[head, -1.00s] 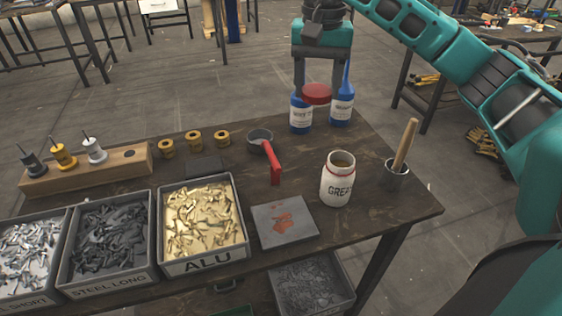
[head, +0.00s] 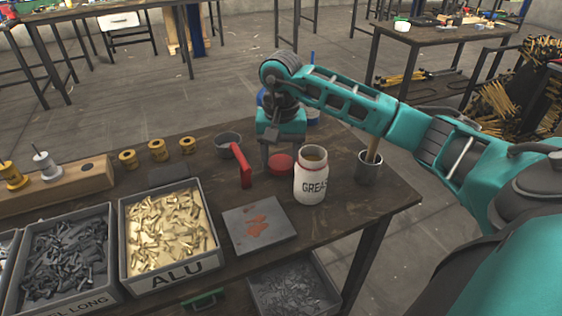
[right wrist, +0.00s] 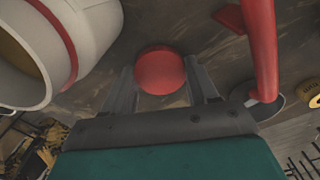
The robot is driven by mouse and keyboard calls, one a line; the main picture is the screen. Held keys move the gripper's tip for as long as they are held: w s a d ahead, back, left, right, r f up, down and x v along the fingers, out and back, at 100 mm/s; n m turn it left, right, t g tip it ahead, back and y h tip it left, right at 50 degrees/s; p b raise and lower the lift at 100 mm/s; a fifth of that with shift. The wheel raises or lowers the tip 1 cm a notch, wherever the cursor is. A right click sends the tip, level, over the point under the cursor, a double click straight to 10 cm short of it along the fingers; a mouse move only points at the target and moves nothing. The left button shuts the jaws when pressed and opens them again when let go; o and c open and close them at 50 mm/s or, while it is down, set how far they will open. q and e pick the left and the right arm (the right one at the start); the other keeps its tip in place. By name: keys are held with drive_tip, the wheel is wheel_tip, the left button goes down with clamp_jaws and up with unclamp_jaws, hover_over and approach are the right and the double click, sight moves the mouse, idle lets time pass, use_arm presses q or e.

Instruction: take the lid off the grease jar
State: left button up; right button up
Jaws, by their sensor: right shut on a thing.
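The grease jar (head: 311,183) stands upright and uncovered on the table, its grease showing in the mouth. In the right wrist view the jar (right wrist: 98,38) is at upper left. The red lid (head: 281,166) is off the jar, a little to its left and behind it. My right gripper (head: 277,157) is shut on the lid, low over the tabletop; I cannot tell whether the lid touches the wood. In the right wrist view the lid (right wrist: 160,71) sits between the two fingers. My left gripper is not in view.
A grey plate with red smears (head: 270,238) is in front. A cup with a wooden stick (head: 369,170) stands right of the jar.

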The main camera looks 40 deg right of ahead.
sight(281, 162)
drive_tip(key=shift+f, duration=0.55)
drive_tip(key=shift+f, duration=0.2)
drive_tip(key=o, duration=1.2)
drive_tip(key=shift+c, duration=0.2)
drive_tip(key=shift+r, duration=0.5)
use_arm(q)
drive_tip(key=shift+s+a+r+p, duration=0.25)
drive_tip(key=shift+p, duration=0.65)
use_arm(e)
wheel_tip(281, 162, up, 11)
drive_tip(key=shift+r, duration=0.2)
